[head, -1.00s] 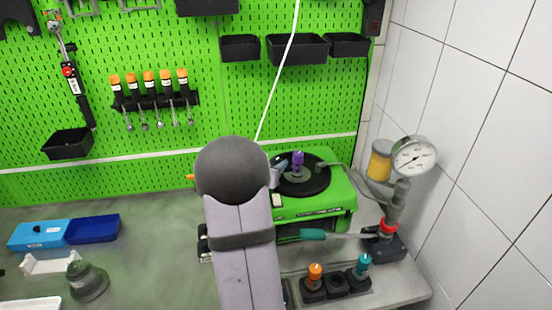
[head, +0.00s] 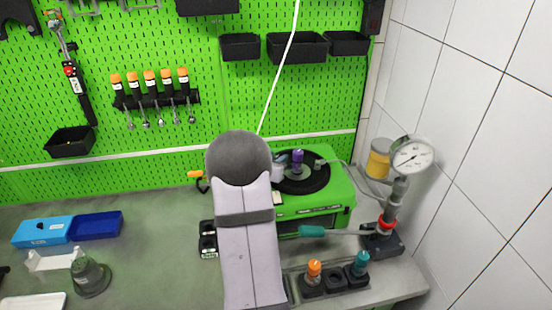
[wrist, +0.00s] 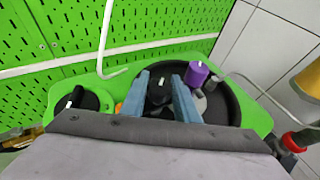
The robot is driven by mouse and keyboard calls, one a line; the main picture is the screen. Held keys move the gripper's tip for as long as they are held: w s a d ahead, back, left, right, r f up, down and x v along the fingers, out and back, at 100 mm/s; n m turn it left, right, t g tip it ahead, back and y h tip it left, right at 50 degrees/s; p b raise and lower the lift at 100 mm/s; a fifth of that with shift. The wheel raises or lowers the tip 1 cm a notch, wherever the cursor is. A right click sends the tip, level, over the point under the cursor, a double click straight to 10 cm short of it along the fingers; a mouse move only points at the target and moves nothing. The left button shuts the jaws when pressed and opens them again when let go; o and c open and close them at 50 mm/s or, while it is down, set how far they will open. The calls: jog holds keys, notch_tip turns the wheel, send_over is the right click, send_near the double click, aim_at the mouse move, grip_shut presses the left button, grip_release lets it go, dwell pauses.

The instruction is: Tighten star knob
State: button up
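My gripper (wrist: 160,97) points at the green pump unit (head: 322,210), its two blue-grey fingers apart. A black knob (wrist: 159,90) with a pale mark shows between the fingers, at the left edge of a round black dish (wrist: 226,107). I cannot tell whether the fingers touch it, nor whether it is star-shaped. A purple knob (wrist: 197,75) stands upright in the dish, just right of the right finger; it also shows in the head view (head: 298,156). Another black knob (wrist: 78,101) sits at the unit's left. In the head view my arm hides the unit's left part.
A pressure gauge (head: 412,156) on a pipe stands right of the unit, with a teal-handled lever (head: 313,231) reaching left from it. A black holder (head: 335,283) with orange and teal tools lies in front.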

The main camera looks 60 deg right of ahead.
jog(key=shift+w+m+g, duration=0.1)
jog(key=shift+m+g, duration=0.2)
jog(key=shift+m+g+p, duration=0.45)
jog(key=shift+m+g, duration=0.25)
jog(key=shift+g, duration=0.2)
jog(key=m+g, duration=0.3)
jog(key=shift+g, duration=0.3)
jog(key=shift+f+m+g+y, duration=0.1)
jog(key=shift+m+g+y, duration=0.7)
jog(key=shift+m+g, duration=0.95)
jog(key=shift+m+g+b, duration=0.25)
jog(key=shift+g+b, duration=0.1)
jog(key=shift+r+m+g+y, duration=0.2)
jog(key=shift+m+g+y, duration=0.5)
jog(key=shift+m, duration=0.1)
jog(key=o, duration=1)
jog(key=shift+o, duration=0.2)
jog(key=shift+f, duration=0.1)
